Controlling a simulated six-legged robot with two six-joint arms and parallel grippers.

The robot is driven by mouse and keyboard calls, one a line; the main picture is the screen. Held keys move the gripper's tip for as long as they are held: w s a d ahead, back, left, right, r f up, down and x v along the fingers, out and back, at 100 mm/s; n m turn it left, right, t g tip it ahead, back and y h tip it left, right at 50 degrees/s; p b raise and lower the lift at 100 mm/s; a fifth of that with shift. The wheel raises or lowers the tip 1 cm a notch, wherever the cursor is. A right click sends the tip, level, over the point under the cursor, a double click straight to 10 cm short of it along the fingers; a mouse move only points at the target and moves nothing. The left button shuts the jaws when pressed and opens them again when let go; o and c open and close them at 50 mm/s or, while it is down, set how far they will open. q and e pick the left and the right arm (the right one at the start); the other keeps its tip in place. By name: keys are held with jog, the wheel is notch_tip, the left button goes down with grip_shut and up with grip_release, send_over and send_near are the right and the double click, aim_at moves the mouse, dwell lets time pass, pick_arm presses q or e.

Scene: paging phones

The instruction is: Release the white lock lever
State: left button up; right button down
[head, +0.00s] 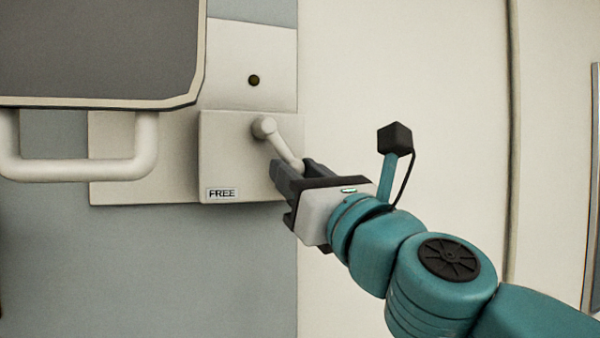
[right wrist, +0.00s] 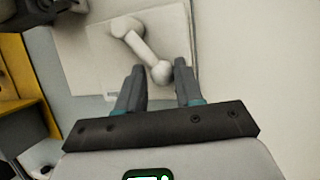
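The white lock lever (head: 284,148) is mounted on a pale box on the wall. Its pivot is at the upper left and its arm slants down to the right. In the head view its lower end is hidden at my right gripper (head: 290,175). In the right wrist view the lever (right wrist: 142,48) ends in a round knob. The fingers of my right gripper (right wrist: 161,80) are apart, with the knob at the gap between their tips. I cannot tell whether they touch it. My left gripper is not in view.
A dark round spot (head: 254,80) is on the plate above. A grey panel (head: 100,45) and a white bar handle (head: 80,170) are at the left. The wall right of the box is bare.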

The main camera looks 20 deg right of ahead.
jog(key=shift+s+d+r, duration=0.1)
jog(key=shift+d+r, duration=0.1)
